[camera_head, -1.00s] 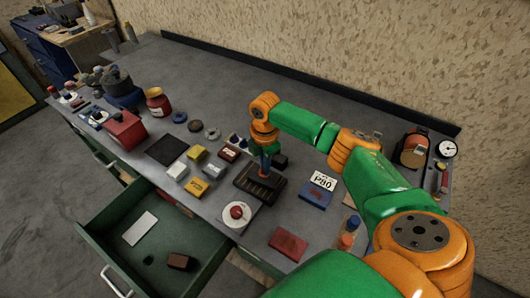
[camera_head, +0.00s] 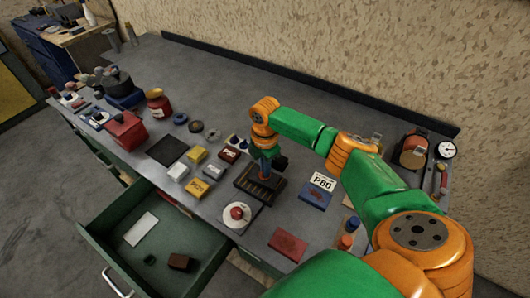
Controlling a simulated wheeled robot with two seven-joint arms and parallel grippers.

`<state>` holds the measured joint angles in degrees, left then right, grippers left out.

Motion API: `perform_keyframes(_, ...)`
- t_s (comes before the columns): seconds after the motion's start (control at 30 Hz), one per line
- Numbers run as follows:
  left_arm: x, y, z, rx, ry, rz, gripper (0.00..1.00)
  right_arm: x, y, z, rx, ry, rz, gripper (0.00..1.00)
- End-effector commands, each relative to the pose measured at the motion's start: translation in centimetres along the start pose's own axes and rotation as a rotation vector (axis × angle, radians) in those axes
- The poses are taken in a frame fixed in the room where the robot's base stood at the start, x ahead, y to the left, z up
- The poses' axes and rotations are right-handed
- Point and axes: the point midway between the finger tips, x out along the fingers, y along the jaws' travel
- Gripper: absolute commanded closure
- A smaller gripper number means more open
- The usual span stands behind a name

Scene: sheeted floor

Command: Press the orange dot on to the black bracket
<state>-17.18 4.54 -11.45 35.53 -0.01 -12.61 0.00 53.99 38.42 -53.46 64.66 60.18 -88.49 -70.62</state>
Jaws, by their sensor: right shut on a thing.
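My right gripper (camera_head: 264,170) points down over a black slotted tray-like piece (camera_head: 248,187) near the front of the bench, which looks like the black bracket. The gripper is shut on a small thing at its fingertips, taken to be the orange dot. The dot is too small and too hidden by the fingers to make out. I cannot tell whether the fingertips touch the black piece. A small black block (camera_head: 281,163) stands just right of the gripper. My left gripper is not in view.
A white disc with a red knob (camera_head: 237,212), a blue box with a P80 card (camera_head: 316,198) and a red box (camera_head: 288,244) lie near. An open green drawer (camera_head: 180,222) juts out in front.

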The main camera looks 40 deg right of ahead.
Motion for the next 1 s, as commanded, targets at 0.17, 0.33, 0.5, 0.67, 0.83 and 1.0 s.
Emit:
perform_keyframes(0.17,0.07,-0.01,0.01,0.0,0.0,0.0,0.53,0.08,0.01,0.0,0.0,0.0,0.0,1.0)
perform_keyframes(0.33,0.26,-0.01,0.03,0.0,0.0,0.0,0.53,0.44,0.0,0.0,0.0,0.0,0.0,1.0)
perform_keyframes(0.5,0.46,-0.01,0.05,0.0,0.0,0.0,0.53,0.88,0.01,0.01,0.001,0.0,0.001,1.0)
perform_keyframes(0.67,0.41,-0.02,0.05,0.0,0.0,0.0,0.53,0.85,0.01,0.02,0.001,0.0,0.001,1.0)
perform_keyframes(0.83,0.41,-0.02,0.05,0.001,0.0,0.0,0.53,0.84,0.01,0.01,0.001,0.0,0.0,0.57)
perform_keyframes(1.0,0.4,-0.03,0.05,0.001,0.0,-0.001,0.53,0.83,0.01,0.01,0.001,0.0,0.001,0.57)
